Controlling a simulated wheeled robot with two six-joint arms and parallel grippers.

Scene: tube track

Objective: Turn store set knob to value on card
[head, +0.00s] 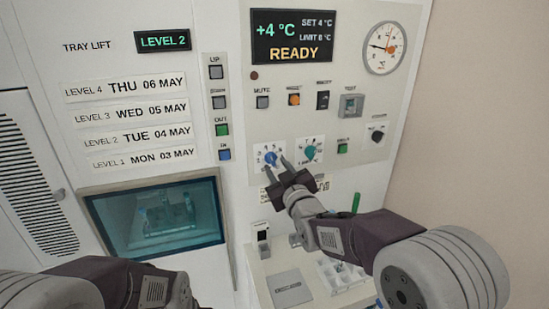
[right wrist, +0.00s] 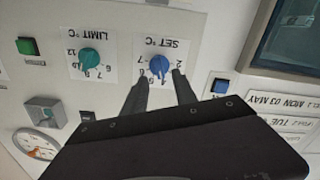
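The blue set knob (head: 271,158) sits on a white dial plate on the cabinet front. In the right wrist view the knob (right wrist: 159,67) shows upside down under the label SET °C. My right gripper (head: 281,164) is open, its two fingers pointing at the knob. In the right wrist view the fingertips (right wrist: 158,78) lie either side of the knob's lower edge; I cannot tell whether they touch it. The display (head: 291,37) reads +4 °C, SET 4 °C, LIMIT 8 °C, READY. A printed label behind my right gripper is mostly hidden and unreadable. My left gripper is out of view.
A teal limit knob (head: 310,152) is close to the right of the set knob. A blue button (head: 224,154) and a green button (head: 222,130) are to the left. A white tray (head: 345,278) and a grey plate (head: 289,288) lie on the ledge below.

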